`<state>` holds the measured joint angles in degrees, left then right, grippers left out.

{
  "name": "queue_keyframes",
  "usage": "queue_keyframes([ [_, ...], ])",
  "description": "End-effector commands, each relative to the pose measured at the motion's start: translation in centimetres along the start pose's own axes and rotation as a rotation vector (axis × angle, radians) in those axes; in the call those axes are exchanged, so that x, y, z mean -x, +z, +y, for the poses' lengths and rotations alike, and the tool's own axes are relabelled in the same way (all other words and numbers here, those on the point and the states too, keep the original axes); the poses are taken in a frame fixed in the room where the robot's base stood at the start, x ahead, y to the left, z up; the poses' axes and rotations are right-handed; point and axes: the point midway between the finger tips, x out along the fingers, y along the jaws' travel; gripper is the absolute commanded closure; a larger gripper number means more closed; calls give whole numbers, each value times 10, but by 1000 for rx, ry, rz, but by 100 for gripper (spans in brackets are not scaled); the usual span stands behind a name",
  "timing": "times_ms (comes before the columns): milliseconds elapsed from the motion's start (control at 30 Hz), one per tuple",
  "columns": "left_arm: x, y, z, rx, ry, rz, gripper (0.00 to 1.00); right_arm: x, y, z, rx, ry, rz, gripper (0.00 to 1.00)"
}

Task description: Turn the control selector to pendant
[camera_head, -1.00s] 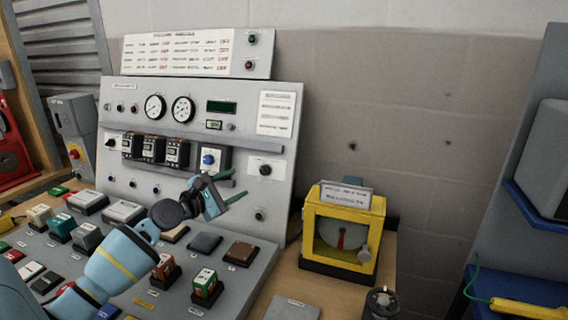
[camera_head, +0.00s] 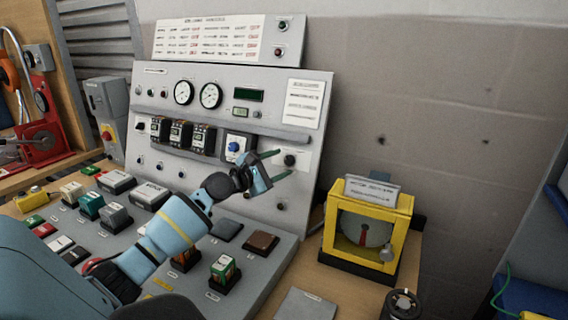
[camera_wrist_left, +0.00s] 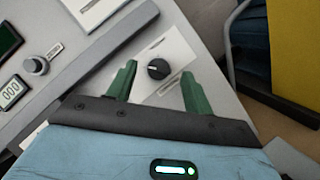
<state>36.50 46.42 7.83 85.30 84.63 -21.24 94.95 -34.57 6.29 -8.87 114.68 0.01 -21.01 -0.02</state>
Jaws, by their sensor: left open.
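The control selector is a black rotary knob (camera_head: 290,160) on a white plate at the right of the upright grey panel. It also shows in the left wrist view (camera_wrist_left: 158,69), its pointer mark turned to one side; the plate's lettering is too small to read. My left gripper (camera_head: 276,164) is open, its two green fingers reaching toward the knob. In the left wrist view the fingers (camera_wrist_left: 157,88) stand on either side of the knob's line, with the knob just beyond their tips and apart from them. My right gripper is not in view.
A blue knob (camera_head: 234,147) and several black modules sit left of the selector on the panel. A yellow-framed gauge box (camera_head: 367,231) stands on the bench to the right. Coloured blocks fill the sloped desk below. A grey rail (camera_head: 216,122) crosses the panel above the selector.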

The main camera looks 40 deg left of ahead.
Motion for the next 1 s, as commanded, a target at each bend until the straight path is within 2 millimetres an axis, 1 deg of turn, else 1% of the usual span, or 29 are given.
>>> queue_keyframes([
  [100,-12,-1,-1,3,0,0,49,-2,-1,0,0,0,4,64],
  [300,-22,0,0,1,0,0,49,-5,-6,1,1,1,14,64],
  [633,-24,0,0,0,-1,0,49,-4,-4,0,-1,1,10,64],
  [667,-24,0,0,0,-1,0,50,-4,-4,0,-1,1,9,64],
  [900,-24,0,0,1,0,0,81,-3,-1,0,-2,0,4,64],
  [1000,-24,0,0,1,0,0,93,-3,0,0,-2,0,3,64],
])
